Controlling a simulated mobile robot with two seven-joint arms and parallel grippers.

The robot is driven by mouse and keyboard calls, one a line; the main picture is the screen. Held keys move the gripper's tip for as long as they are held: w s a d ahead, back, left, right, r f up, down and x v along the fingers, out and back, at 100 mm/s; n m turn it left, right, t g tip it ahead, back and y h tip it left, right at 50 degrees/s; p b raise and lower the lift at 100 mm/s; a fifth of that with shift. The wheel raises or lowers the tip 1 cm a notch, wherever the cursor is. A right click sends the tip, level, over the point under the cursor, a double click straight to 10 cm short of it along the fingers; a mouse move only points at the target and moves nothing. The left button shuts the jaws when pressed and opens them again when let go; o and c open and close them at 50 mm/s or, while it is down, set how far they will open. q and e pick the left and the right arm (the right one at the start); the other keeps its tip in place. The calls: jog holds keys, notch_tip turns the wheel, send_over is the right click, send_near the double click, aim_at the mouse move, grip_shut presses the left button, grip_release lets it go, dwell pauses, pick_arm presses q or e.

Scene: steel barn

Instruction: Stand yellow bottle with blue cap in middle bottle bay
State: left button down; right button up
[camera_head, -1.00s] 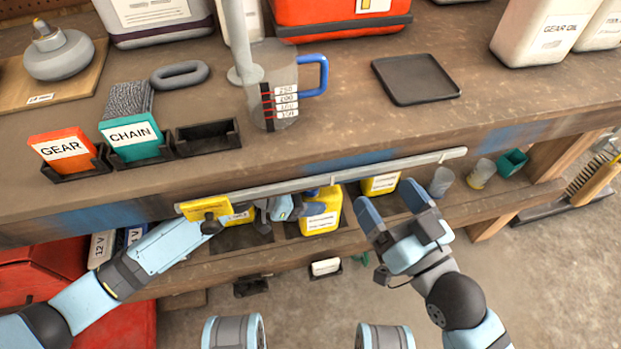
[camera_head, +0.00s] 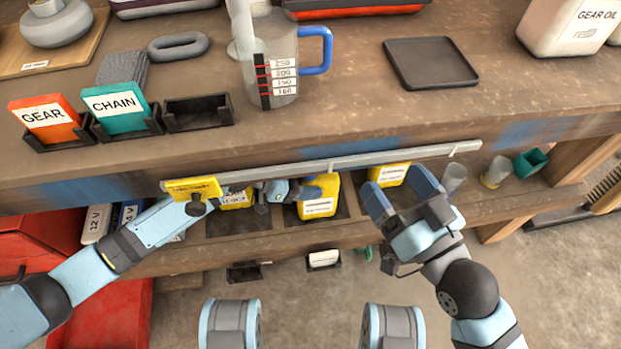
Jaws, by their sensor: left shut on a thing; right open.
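A yellow bottle (camera_head: 321,206) with a white label is upright on the low shelf below the bench, over or in the middle bay (camera_head: 345,210). Its cap is mostly hidden by the rail. My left gripper (camera_head: 303,191) reaches in under the rail from the left and is shut on this bottle. I cannot tell if its base touches the bay floor. Another yellow bottle (camera_head: 389,175) is in the right bay, and one more (camera_head: 236,199) is at the left, partly hidden by my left arm. My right gripper (camera_head: 405,193) is open and empty, in front of the right bay.
A grey rail (camera_head: 340,165) with a yellow tag (camera_head: 192,188) runs along the bench front, above the bays. On the bench are a measuring jug (camera_head: 275,70), a black tray (camera_head: 432,62) and the GEAR and CHAIN boxes. Cups (camera_head: 496,172) stand right on the shelf.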

pick_arm(q)
jog(key=shift+r, duration=0.1)
pick_arm(e)
jog(key=shift+f, duration=0.15)
pick_arm(q)
jog(key=shift+c, duration=1.4)
grip_release()
pick_arm(e)
jog(key=shift+r, duration=0.2)
pick_arm(q)
jog(key=shift+a+r, duration=0.1)
jog(key=shift+a, duration=0.25)
pick_arm(e)
jog(key=shift+r, duration=0.15)
pick_arm(q)
jog(key=p+v, duration=0.1)
jog(key=v, duration=0.5)
jog(key=shift+a+r, duration=0.2)
jog(key=shift+a, duration=0.1)
pick_arm(e)
jog(key=shift+s+d+r+t, duration=0.1)
jog(key=shift+r+t, duration=0.2)
jog(key=shift+r, duration=0.25)
